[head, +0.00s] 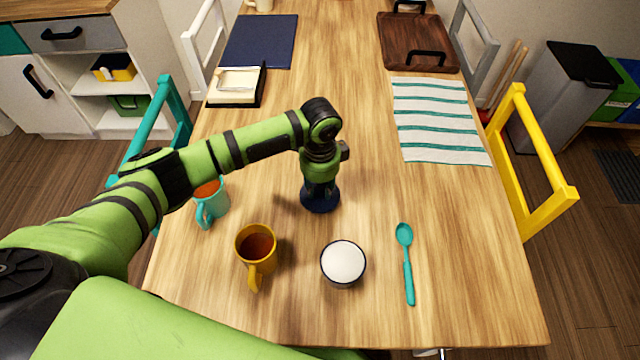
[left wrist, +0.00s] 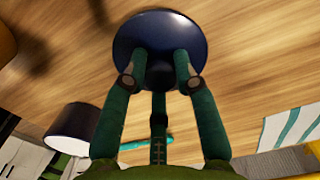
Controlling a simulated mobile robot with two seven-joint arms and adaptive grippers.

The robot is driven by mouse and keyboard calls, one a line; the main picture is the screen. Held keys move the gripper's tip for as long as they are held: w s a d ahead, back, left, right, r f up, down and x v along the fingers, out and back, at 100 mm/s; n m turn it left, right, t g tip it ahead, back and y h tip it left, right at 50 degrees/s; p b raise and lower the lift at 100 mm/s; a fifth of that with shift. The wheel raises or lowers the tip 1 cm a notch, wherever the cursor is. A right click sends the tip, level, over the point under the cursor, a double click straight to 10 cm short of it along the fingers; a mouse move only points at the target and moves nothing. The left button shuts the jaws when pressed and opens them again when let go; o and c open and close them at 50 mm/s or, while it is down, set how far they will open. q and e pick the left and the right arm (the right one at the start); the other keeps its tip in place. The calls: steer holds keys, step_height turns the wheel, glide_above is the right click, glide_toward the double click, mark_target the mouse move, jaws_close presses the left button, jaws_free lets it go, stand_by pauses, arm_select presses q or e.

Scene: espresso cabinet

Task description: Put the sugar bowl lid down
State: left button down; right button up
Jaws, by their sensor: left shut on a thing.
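The dark blue sugar bowl lid (head: 321,204) is under my left gripper (head: 320,188), behind the sugar bowl. My left gripper points down and is shut on the lid. In the left wrist view the round lid (left wrist: 157,28) lies at the fingertips (left wrist: 159,75). I cannot tell whether the lid touches the table or is slightly above it. The sugar bowl (head: 343,264) stands uncovered, with white sugar showing and a dark rim. My right gripper is not in view.
A yellow mug (head: 257,247) and a turquoise mug (head: 213,206) stand to the left. A teal spoon (head: 406,262) lies right of the bowl. A striped cloth (head: 437,120), a wooden tray (head: 418,55) and a butter dish (head: 238,82) are farther back. The table (head: 370,190) right of the lid is clear.

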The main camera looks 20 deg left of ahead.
mark_target(320, 187)
arm_select(q)
steer(key=shift+f, duration=0.15)
steer(key=c, duration=1)
jaws_free()
steer(key=shift+o, duration=0.2)
step_height(320, 187, up, 12)
